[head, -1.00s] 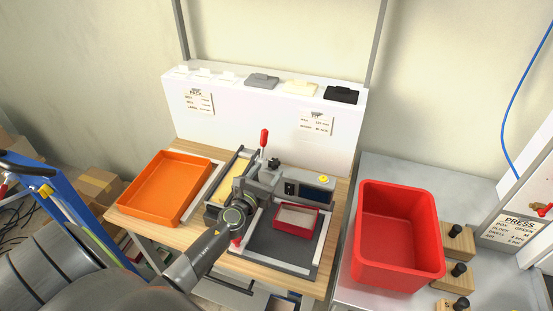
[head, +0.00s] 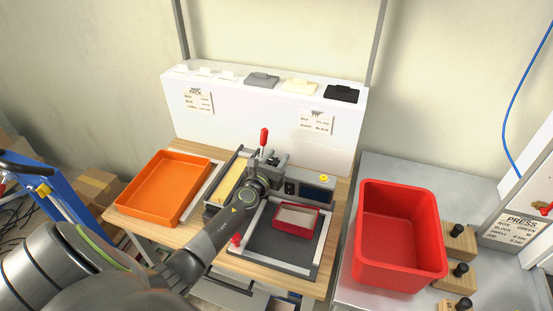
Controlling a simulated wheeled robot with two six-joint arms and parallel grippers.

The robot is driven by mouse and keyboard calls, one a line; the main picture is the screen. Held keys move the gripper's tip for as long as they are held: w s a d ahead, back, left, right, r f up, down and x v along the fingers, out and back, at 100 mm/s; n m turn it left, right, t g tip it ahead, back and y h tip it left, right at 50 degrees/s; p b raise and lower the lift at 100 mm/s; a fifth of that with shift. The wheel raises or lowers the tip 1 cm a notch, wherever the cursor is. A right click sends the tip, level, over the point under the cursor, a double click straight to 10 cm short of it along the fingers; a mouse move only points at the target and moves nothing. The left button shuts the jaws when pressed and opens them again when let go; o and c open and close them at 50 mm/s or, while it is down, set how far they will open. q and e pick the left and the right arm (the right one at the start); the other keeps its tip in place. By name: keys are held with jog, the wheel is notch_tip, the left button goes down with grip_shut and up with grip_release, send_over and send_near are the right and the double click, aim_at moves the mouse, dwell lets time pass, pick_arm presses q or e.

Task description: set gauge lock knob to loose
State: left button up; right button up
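The box former (head: 297,252) stands on the wooden table, with a dark bed and a light frame. A small red knob (head: 236,240) sits at its front left corner. A red-handled lever (head: 264,138) stands upright at the back, with a small dark knob (head: 274,161) beside it. No label shows which knob is the gauge lock, and no loose or tight setting is readable. My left gripper (head: 256,168) is by the block below the lever, behind the red knob. My wrist largely hides its fingers, so opening and contact cannot be told. My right gripper is out of view.
A red-walled tray (head: 318,222) sits on the bed. An orange tray (head: 150,205) lies left, and a deep red bin (head: 362,255) stands right. A control box with a yellow button (head: 324,178) and a white shelf (head: 255,125) are behind.

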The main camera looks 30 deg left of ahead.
pick_arm(q)
jog(key=c, duration=0.5)
jog(key=shift+r+n+y+p, duration=0.15)
jog(key=shift+n+y+p, duration=0.3)
jog(key=shift+y, duration=0.15)
jog(key=shift+a+n+y, duration=0.1)
jog(key=shift+n+y, duration=0.25)
jog(key=shift+y, duration=0.25)
jog(key=o, duration=1)
jog(key=v, duration=1.7)
jog(key=shift+s+r, duration=0.15)
jog(key=shift+s, duration=0.1)
